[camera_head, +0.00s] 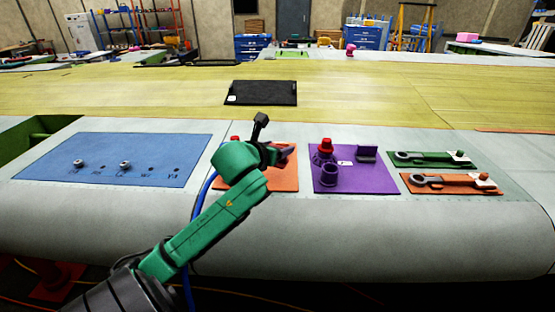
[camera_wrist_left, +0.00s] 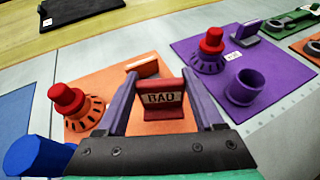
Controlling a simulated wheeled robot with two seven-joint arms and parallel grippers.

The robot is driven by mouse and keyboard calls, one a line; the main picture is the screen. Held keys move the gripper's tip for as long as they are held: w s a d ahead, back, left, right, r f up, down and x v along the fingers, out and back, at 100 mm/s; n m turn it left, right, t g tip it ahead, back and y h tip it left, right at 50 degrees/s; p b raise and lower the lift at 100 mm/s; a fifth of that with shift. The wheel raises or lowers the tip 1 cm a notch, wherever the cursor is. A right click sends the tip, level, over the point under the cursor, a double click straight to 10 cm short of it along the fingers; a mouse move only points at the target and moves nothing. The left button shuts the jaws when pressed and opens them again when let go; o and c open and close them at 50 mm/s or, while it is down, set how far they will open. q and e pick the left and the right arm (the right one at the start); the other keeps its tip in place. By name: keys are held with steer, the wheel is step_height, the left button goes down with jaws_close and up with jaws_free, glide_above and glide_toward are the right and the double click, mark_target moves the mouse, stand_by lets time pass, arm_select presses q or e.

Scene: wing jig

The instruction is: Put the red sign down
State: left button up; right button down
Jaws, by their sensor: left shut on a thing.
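The red sign (camera_wrist_left: 163,106), with a pale plate reading "BAD", is between the purple fingers of my left gripper (camera_wrist_left: 161,92) in the left wrist view. The gripper is shut on it, over the orange mat (camera_wrist_left: 118,82). I cannot tell whether the sign's base touches the mat. In the head view, my left gripper (camera_head: 283,155) is above the orange mat (camera_head: 284,185), and the sign is hidden there. My right gripper is not in view.
An orange holder (camera_wrist_left: 143,67) stands beyond the sign. A red-topped orange piece (camera_wrist_left: 75,104) is left of it. The purple mat (camera_head: 375,183) to the right carries a red-topped piece, a cup and a holder. A blue mat (camera_head: 60,150) lies left; green and orange tool trays are far right.

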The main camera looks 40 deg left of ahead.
arm_select(q)
step_height(320, 180, down, 4)
steer(key=shift+w+d+r, duration=0.1)
steer(key=shift+w, duration=0.05)
steer(key=o, duration=1.3)
steer(key=shift+o, duration=0.2)
steer(key=b+v, duration=0.1)
steer(key=v, duration=0.4)
steer(key=shift+s, duration=0.2)
steer(key=p+v, duration=0.7)
steer(key=p, duration=0.4)
